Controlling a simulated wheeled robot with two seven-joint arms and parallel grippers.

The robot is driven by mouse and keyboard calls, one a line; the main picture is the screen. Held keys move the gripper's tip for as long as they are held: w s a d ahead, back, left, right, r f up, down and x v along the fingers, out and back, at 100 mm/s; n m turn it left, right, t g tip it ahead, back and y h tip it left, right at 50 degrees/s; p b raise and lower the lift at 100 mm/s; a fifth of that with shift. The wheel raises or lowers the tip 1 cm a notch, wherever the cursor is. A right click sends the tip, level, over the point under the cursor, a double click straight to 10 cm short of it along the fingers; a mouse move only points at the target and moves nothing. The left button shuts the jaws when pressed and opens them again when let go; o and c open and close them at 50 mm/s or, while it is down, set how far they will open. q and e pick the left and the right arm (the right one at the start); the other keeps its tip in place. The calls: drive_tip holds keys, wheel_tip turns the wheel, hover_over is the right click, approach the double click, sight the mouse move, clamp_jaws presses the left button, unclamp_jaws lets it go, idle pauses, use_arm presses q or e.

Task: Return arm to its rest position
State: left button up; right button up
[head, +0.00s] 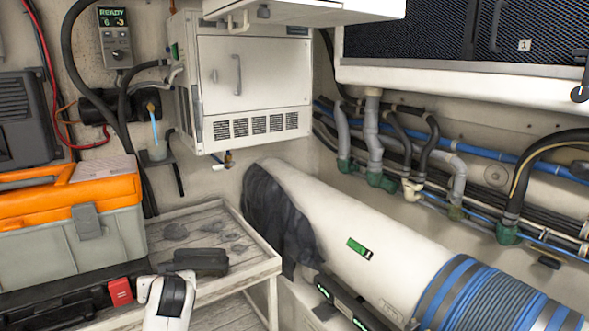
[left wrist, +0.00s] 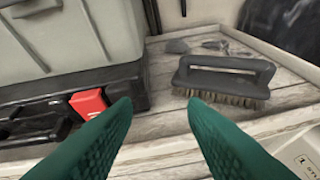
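My left gripper (left wrist: 160,103) shows in the left wrist view as two green textured fingers, spread apart with nothing between them. It is above the front part of a weathered wooden shelf (left wrist: 165,125), just in front of a dark brush (left wrist: 225,72) with pale bristles. The fingers look apart from the brush. In the head view a white and black part of my left arm (head: 168,300) rises at the bottom edge, in front of the shelf (head: 262,272) and the brush (head: 203,262); the fingers cannot be made out there. My right gripper is in neither view.
A grey toolbox with an orange lid (head: 75,215) stands left on a black case with a red latch (head: 120,291). A large white cylinder (head: 370,240) with a dark cloth (head: 275,215) lies right. A white cabinet (head: 250,75) hangs behind.

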use_arm(q)
drive_tip(key=s+d+f+m+g+h, duration=0.2)
drive_tip(key=s+f, duration=0.5)
drive_tip(key=s, duration=0.3)
drive_tip(key=s+d+f+m+g+h, duration=0.1)
drive_tip(key=s+d+f, duration=0.1)
drive_tip(key=s+f, duration=0.7)
drive_tip(key=s+d+f+m+g+h, duration=0.1)
drive_tip(key=s+d+m+g+h, duration=0.15)
drive_tip(key=s, duration=0.85)
drive_tip(key=s+d+f+m+g+h, duration=0.1)
drive_tip(key=s+d+g, duration=0.15)
drive_tip(key=s, duration=0.75)
wheel_tip(320, 180, down, 27)
drive_tip(key=s, duration=0.1)
drive_tip(key=s+a+f+g, duration=0.1)
drive_tip(key=s+a+f, duration=0.1)
drive_tip(key=s+f, duration=1.2)
drive_tip(key=shift+s+a+f+g, duration=0.3)
drive_tip(key=shift+s+f, duration=0.1)
drive_tip(key=shift+s, duration=0.75)
drive_tip(key=shift+o, duration=0.2)
